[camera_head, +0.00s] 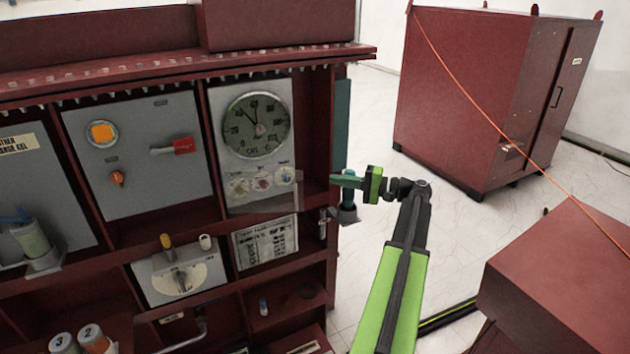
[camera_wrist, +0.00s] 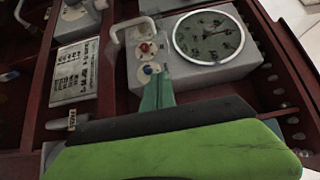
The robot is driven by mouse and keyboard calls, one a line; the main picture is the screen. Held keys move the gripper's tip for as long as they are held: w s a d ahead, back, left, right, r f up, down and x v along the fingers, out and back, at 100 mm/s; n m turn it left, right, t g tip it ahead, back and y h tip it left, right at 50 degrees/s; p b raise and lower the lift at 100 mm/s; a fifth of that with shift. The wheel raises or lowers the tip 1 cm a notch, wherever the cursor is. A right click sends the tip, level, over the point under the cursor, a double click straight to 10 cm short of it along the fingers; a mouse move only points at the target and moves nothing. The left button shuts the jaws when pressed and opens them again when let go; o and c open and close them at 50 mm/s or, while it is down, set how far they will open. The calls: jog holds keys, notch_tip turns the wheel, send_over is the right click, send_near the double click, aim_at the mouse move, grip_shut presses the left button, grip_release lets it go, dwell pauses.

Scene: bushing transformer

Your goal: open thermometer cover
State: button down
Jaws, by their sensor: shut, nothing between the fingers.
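The thermometer is a round dial gauge (camera_head: 256,125) on a grey panel in the dark red cabinet. Small coloured knobs (camera_head: 262,183) sit below the dial. A faint clear pane, seemingly the cover (camera_head: 262,207), shows around the panel's lower part; its full outline is hard to make out. In the wrist view the dial (camera_wrist: 208,37) is at upper right, and a pale curved handle (camera_wrist: 116,37) stands left of the knobs. My gripper (camera_head: 334,180) is just right of the cabinet's edge, pointing left. Its teal fingers (camera_wrist: 158,92) are shut and empty, apart from the handle.
A grey panel with an orange lamp and red switch (camera_head: 182,146) is left of the thermometer. A white label plate (camera_head: 265,242) is below it. A large red cabinet (camera_head: 484,95) stands behind at right, and a red box (camera_head: 560,285) is at lower right. Pale floor lies between.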

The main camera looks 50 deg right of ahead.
jog(key=w+a, duration=0.5)
jog(key=a, duration=0.1)
jog(key=shift+w+a, duration=0.4)
jog(key=shift+a, duration=0.1)
